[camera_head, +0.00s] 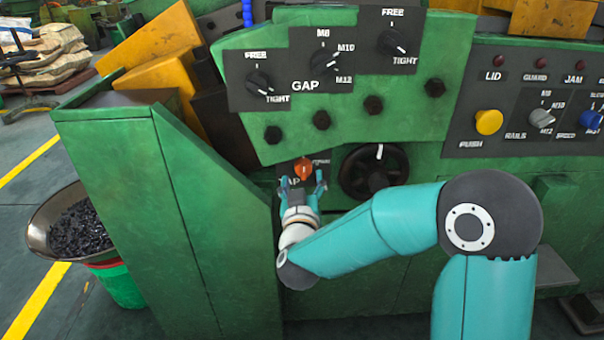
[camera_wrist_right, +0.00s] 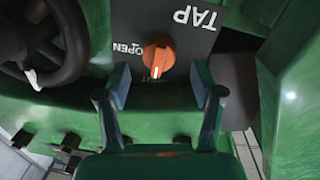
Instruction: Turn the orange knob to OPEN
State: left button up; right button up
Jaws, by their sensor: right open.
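The orange knob (camera_head: 303,168) sits on a dark plate low on the green machine. In the right wrist view the knob (camera_wrist_right: 158,55) shows upside down, with TAP and OPEN lettering on its plate (camera_wrist_right: 185,40). Its white mark points down in that view, at a partly hidden label, away from OPEN on the left. My right gripper (camera_head: 303,181) is open in front of the knob. In the wrist view its fingers (camera_wrist_right: 160,78) stand on either side of and below the knob, with gaps; I see no contact. My left gripper is not in view.
A black handwheel (camera_head: 352,180) is just right of the knob. Dark dials (camera_head: 259,84) and black bolts (camera_head: 321,120) are above. A yellow button (camera_head: 488,122) is on the right panel. A slanted green housing (camera_head: 200,200) stands close on the left.

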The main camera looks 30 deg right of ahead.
aim_at(303, 174)
jog(key=shift+x, duration=1.8)
jog(key=c, duration=1.1)
jog(key=shift+c, duration=0.2)
